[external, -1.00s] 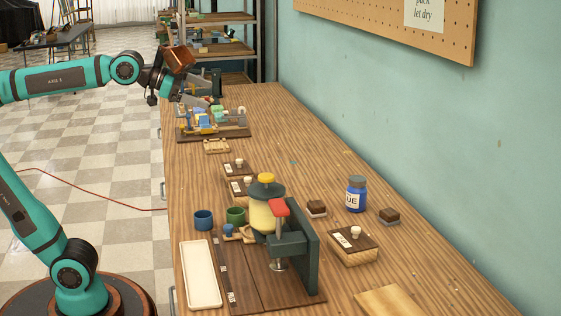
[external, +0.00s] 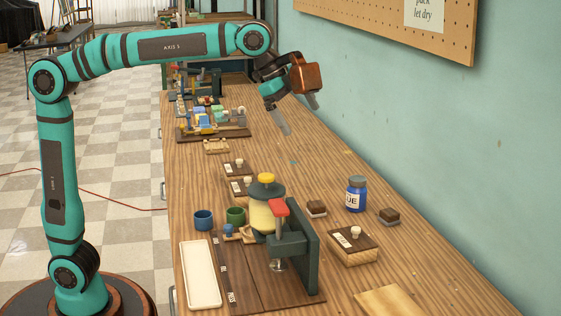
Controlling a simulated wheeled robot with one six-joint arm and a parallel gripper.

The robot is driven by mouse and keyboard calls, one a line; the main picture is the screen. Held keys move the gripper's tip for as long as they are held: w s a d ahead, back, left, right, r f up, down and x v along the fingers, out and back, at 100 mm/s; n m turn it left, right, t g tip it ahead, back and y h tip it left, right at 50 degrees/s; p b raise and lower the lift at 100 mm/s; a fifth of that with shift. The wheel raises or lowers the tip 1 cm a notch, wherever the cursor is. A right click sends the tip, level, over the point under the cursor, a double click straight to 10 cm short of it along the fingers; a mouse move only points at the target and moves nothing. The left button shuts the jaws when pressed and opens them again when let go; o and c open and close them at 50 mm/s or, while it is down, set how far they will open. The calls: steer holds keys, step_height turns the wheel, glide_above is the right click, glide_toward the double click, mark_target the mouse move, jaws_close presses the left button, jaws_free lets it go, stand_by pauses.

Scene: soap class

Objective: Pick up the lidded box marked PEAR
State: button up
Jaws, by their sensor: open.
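Three lidded boxes with dark lids, pale knobs and small white labels show in the external view. One lidded box (external: 352,256) stands at the right, near the wall side of the bench. Two more, a farther box (external: 231,168) and a nearer box (external: 236,187), stand in the middle, the nearer one partly hidden by the press. The labels are too small to read, so I cannot tell which is marked PEAR. My gripper (external: 299,117) is open and empty, fingers pointing down, high above the bench and beyond all three boxes.
A dark press (external: 305,250) with a yellow-capped jar (external: 262,215) stands in front. The bench's far right is clear.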

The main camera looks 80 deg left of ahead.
steer(key=w+d+f+m+g, duration=0.3)
steer(key=w+d+f, duration=0.3)
steer(key=d, duration=0.4)
steer(key=m+g+y, duration=0.2)
steer(key=g, duration=0.1)
glide_toward(353, 228)
step_height(353, 228, down, 8)
steer(key=shift+s+d+r, duration=0.15)
steer(key=shift+r, duration=0.05)
steer(key=shift+m, duration=0.3)
steer(key=shift+a+f, duration=0.1)
steer(key=shift+f, duration=1.2)
steer(key=shift+a+f, duration=0.15)
steer(key=shift+f, duration=1.2)
steer(key=c, duration=1.1)
